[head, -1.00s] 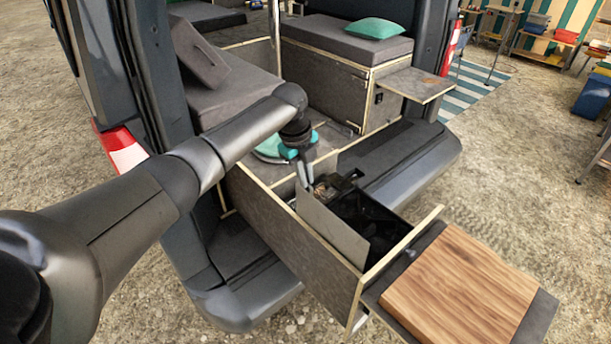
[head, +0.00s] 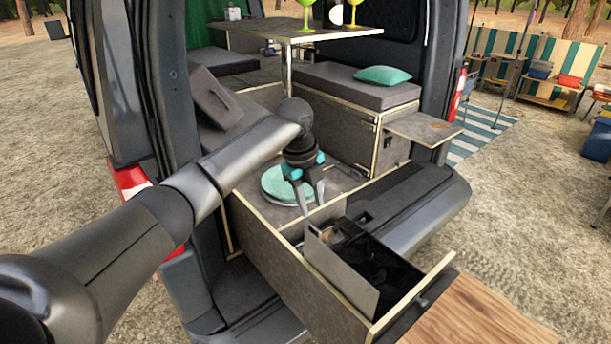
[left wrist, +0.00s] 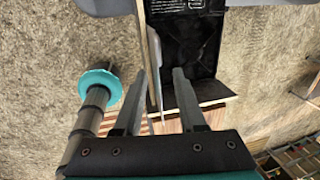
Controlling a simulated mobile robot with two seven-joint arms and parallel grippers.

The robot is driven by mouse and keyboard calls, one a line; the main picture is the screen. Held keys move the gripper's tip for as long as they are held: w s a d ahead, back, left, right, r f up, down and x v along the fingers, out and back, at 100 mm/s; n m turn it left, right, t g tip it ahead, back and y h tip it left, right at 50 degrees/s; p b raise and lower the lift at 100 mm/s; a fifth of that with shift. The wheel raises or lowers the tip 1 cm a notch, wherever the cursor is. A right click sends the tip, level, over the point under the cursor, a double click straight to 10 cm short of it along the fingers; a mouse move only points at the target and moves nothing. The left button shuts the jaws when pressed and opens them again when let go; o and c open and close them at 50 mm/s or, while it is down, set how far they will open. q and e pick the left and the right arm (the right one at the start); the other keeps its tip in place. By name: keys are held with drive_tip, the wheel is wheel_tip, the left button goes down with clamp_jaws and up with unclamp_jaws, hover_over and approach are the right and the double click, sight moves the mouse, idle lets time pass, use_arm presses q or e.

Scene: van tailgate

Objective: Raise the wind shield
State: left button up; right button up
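The wind shield (head: 340,270) is a flat grey panel standing nearly upright along the left side of a black stove (head: 378,268) in the pulled-out drawer. In the left wrist view it shows nearly edge-on as a thin pale strip (left wrist: 157,62) beside the black stove surface (left wrist: 189,45). My left gripper (head: 312,203) points down just above the shield's rear top corner, and its fingers look clear of it. In the left wrist view the fingers (left wrist: 157,98) are apart, with the strip showing in the gap. My right gripper is not in view.
The drawer's plywood wall (head: 290,262) runs close along the shield's left. A wooden board (head: 490,325) lies at the drawer's front end. A small side shelf (head: 424,128) and the van bumper (head: 430,212) lie to the right.

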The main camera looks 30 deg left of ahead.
use_arm(q)
wheel_tip(320, 180, up, 9)
drive_tip(key=s, duration=0.1)
drive_tip(key=shift+s+a+b, duration=0.3)
drive_tip(key=shift+s+a, duration=0.05)
